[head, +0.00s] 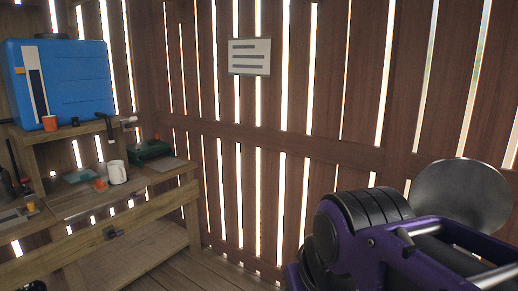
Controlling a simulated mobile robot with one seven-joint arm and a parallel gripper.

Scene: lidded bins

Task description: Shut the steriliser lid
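I cannot tell for certain which thing is the steriliser. A large blue box (80,85) with rounded corners stands on a raised wooden shelf at the left in the head view. Its front has a pale panel with a dark strip and an orange patch. A small dark green box-like thing (150,150) sits at the right end of the bench, with a flat grey piece in front of it. No raised lid can be made out on either. My gripper is not in view. A purple and black part at the lower right looks like my own arm.
A wooden workbench (165,181) runs along the left. It holds a white mug (116,172), a small orange item (101,184) and dark bottles at the left edge. An orange cup (49,123) stands by the blue box. A notice (249,56) hangs on the slatted wall.

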